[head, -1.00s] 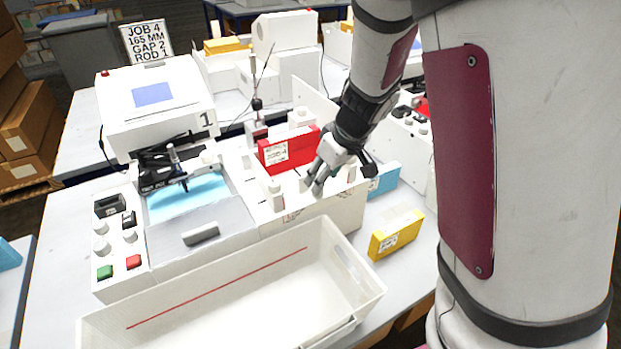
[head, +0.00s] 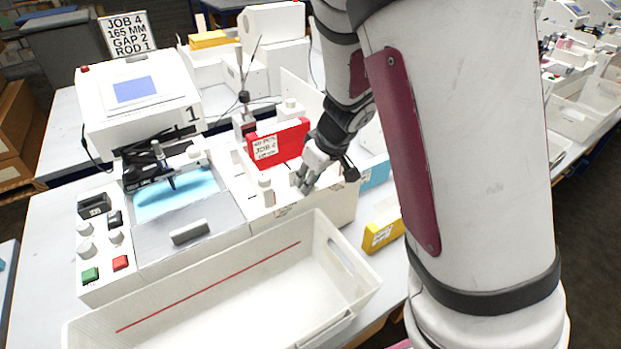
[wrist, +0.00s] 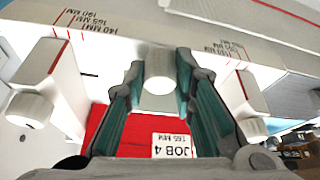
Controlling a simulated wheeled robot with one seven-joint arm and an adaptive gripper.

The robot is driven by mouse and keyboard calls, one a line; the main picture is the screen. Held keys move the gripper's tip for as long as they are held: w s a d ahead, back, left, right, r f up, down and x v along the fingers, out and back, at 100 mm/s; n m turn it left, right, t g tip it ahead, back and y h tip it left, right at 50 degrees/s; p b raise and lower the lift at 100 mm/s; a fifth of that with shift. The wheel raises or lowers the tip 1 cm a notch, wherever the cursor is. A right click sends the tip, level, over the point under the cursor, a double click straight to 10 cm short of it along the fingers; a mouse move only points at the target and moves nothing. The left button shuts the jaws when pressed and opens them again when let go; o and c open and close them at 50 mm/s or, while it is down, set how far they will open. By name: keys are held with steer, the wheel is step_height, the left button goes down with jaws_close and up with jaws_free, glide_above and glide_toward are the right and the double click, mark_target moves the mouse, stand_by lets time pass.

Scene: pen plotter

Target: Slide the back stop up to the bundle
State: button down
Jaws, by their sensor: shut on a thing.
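The red bundle (head: 277,144), with a white JOB 4 label, stands upright in the white feed tray. It also shows in the wrist view (wrist: 137,132), below the fingers. My gripper (head: 304,184) is low in the tray on the bundle's near side. In the wrist view my gripper (wrist: 160,78) is shut on a round white knob (wrist: 158,68), which looks to be the back stop's. The fingers lie along both sides of it. The rest of the back stop is mostly hidden by the fingers.
White guides with red lines and knobs stand left (wrist: 33,105) and right (wrist: 248,128) of my gripper, below printed millimetre scales. A white bin (head: 235,290) lies in front. Yellow (head: 382,232) and blue (head: 374,172) boxes are at the right. A job sign (head: 133,35) stands behind.

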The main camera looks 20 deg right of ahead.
steer(key=w+b, duration=0.1)
steer(key=w, duration=0.2)
steer(key=w+a+b, duration=0.1)
steer(key=w, duration=0.3)
steer(key=shift+w+a, duration=0.1)
steer(key=shift+a, duration=0.1)
steer(key=c, duration=1.3)
jaws_free()
steer(key=shift+c, duration=0.2)
steer(key=v, duration=1.2)
steer(key=shift+c, duration=0.3)
